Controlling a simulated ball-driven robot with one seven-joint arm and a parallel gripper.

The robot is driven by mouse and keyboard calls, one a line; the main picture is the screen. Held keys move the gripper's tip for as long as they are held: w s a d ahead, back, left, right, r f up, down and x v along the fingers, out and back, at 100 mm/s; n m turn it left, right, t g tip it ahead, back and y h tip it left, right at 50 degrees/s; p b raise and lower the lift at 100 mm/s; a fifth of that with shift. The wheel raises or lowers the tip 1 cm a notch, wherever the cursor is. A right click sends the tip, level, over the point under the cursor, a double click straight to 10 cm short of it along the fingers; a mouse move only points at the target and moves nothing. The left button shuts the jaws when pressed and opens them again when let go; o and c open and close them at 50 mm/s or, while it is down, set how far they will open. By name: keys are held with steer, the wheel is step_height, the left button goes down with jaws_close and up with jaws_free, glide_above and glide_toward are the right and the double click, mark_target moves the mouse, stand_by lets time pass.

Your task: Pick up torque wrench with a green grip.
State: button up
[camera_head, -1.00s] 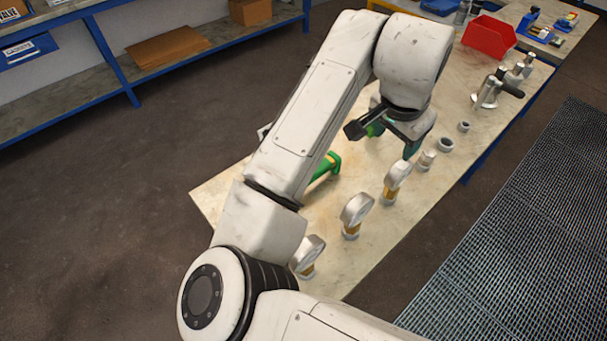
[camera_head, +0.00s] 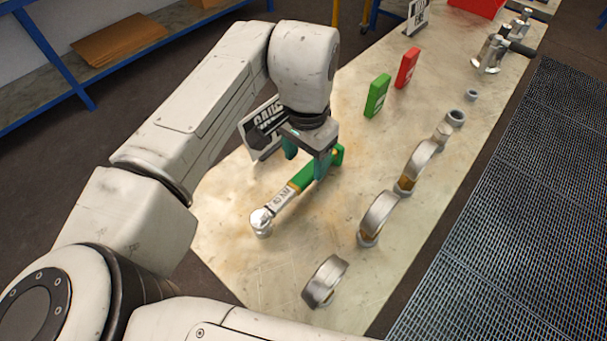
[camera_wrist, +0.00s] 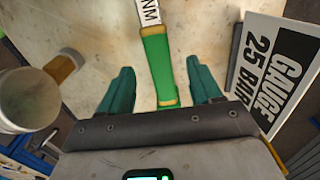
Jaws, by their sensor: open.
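The torque wrench (camera_head: 283,198) lies on the bench top, with a green grip, a yellow band and a silver head toward the lower left. In the wrist view its green grip (camera_wrist: 157,62) runs down between my two teal fingers, with a gap on both sides. My gripper (camera_head: 305,168) is open and points down at the grip end. It also shows in the wrist view (camera_wrist: 160,88). The gripper hides part of the grip in the head view, and I cannot tell how high the fingers are above the bench.
A gauge sign (camera_head: 263,127) stands close behind my gripper, at the right in the wrist view (camera_wrist: 278,72). Several round metal-capped fittings (camera_head: 378,217) line the right side of the bench (camera_head: 225,260). Green (camera_head: 377,95) and red (camera_head: 407,68) blocks stand farther back.

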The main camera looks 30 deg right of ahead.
mark_target(306, 174)
steer(key=shift+s+f, duration=0.15)
steer(key=shift+f, duration=3.25)
steer(key=shift+c, duration=0.4)
steer(key=shift+r, duration=0.1)
steer(key=c, duration=1.1)
